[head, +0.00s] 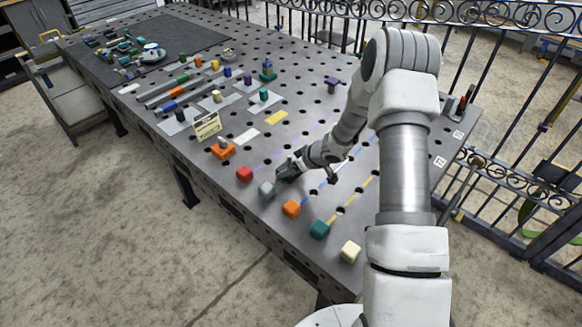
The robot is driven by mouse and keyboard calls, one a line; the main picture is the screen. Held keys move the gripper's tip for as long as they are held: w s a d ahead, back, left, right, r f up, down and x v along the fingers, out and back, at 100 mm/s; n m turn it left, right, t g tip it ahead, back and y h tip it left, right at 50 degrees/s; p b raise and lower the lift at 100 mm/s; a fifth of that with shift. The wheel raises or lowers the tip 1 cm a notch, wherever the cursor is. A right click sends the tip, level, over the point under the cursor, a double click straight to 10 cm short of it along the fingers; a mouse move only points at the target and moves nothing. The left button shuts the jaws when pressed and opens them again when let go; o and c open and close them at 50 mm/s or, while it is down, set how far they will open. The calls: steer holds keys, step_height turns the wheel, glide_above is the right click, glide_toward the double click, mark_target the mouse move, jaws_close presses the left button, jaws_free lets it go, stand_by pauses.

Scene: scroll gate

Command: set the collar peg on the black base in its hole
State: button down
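My gripper (287,171) is low over the table, just behind and right of a grey cube (267,189) near the front edge. Its dark fingers are small in the head view, and I cannot tell whether they are open or shut or touch the cube. I cannot make out for certain which piece is the collar peg or the black base. A dark piece with an orange-red upright part (462,104) stands at the table's right end, partly beside my arm. An orange block with a silver top (222,148) stands left of my gripper.
The perforated grey table (200,150) has a red (244,174), an orange (291,208), a teal (319,229) and a cream cube (350,251) along its front edge. A yellow sign (207,126) and several small pieces stand left. An iron fence (490,175) runs behind.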

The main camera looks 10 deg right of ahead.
steer(key=shift+f, duration=0.45)
steer(key=shift+c, duration=0.8)
jaws_free()
steer(key=shift+o, duration=0.8)
steer(key=p+v, duration=0.3)
steer(key=v, duration=1.4)
steer(key=shift+r, duration=0.2)
steer(key=shift+s, duration=0.15)
